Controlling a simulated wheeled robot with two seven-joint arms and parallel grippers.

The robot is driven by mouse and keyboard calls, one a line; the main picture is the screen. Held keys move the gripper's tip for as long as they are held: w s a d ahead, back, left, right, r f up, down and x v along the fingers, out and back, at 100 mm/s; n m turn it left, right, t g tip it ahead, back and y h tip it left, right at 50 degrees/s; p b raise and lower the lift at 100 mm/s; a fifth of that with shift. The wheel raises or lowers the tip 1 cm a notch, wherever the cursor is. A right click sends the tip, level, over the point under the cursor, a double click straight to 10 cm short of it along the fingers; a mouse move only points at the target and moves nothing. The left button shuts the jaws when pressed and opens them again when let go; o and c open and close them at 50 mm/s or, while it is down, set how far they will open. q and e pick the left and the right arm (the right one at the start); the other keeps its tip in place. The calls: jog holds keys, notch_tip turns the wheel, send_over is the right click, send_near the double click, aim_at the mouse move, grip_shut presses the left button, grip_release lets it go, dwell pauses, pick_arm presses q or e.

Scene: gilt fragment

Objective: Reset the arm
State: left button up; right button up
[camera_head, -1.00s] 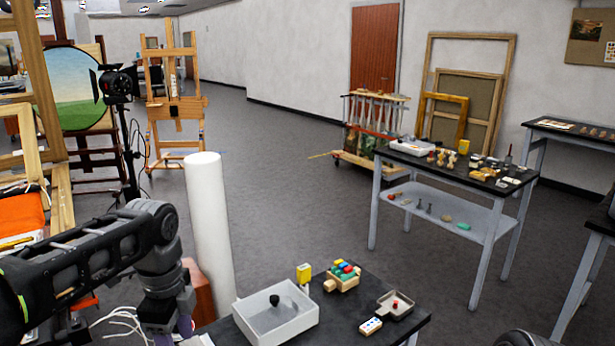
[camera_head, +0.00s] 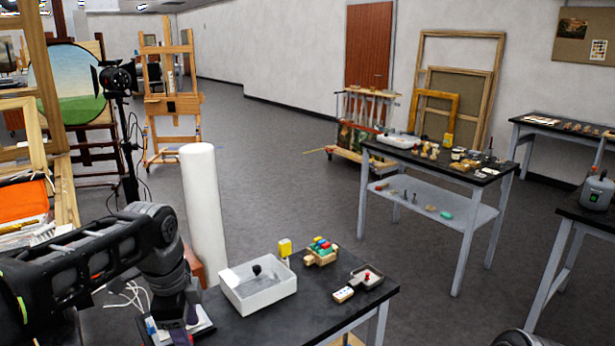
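My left arm comes in from the left edge and bends downward beside the black near table (camera_head: 310,318). Its lower end, with purple parts at the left gripper (camera_head: 180,338), sits at the bottom of the picture, left of the white tray (camera_head: 262,298). The fingertips are not clear, so I cannot tell whether it is open or shut. Only a small dark rounded piece, perhaps of my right arm, shows at the bottom edge; my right gripper is not in view.
The near table holds the tray with a dark lump, a yellow block (camera_head: 285,247), a wooden toy with coloured pegs (camera_head: 321,252) and a small pan (camera_head: 367,277). A white column (camera_head: 204,205) stands behind my arm. A cluttered table (camera_head: 400,160) stands back right. Grey floor between is open.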

pick_arm(q)
jog(key=w+d+f+n+t+h, duration=0.2)
jog(key=w+d+f+n+t, duration=0.1)
jog(key=w+d+f+n, duration=0.3)
jog(key=s+d+f+n+h, duration=0.1)
jog(key=s+d+f+n, duration=0.2)
jog(key=f, duration=0.6)
jog(key=s+d+f+n+h, duration=0.15)
jog(key=d+f+n, duration=0.25)
jog(key=f, duration=0.5)
jog(key=s+d+f+n+g, duration=0.1)
jog(key=s+f+n+g, duration=0.1)
jog(key=s+f, duration=0.7)
jog(key=s+f+n+g+y, duration=0.1)
jog(key=s+f+n+g, duration=0.1)
jog(key=s+f, duration=0.7)
jog(key=s+n, duration=0.1)
jog(key=s, duration=0.7)
jog(key=shift+s+d, duration=0.15)
jog(key=shift+d, duration=0.2)
jog(key=shift+f, duration=0.1)
